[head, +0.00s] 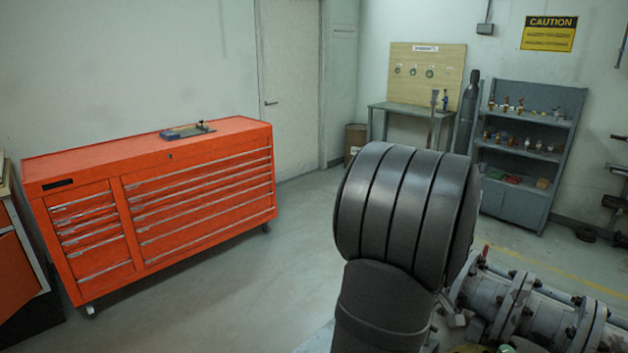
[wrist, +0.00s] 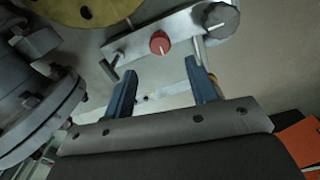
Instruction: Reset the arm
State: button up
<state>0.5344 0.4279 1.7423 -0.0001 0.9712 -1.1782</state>
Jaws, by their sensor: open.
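My gripper (wrist: 160,70) shows in the wrist view with its two blue fingers apart and nothing between them. Just beyond the fingertips is a grey metal bar (wrist: 186,28) with a red knob (wrist: 160,42) and a dark faceted knob (wrist: 221,20). I cannot tell whether the fingers touch the bar. A brass-coloured disc (wrist: 65,8) is at the upper left. In the head view my own dark arm link fills the lower middle, and my gripper is not visible there.
A flanged grey pipe (head: 543,318) runs along the lower right, and its flange (wrist: 40,125) shows at left in the wrist view. An orange tool cabinet (head: 200,195) stands left, grey shelves (head: 513,203) back right. The floor (head: 240,275) between is clear.

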notch_tip(320, 180, up, 9)
notch_tip(320, 180, down, 17)
jog(key=shift+f, duration=0.2)
jog(key=shift+r+m, duration=0.1)
jog(key=shift+m, duration=0.3)
jog(key=m, duration=0.7)
jog(key=shift+m, duration=0.4)
jog(key=m, duration=0.4)
jog(key=shift+m, duration=2.3)
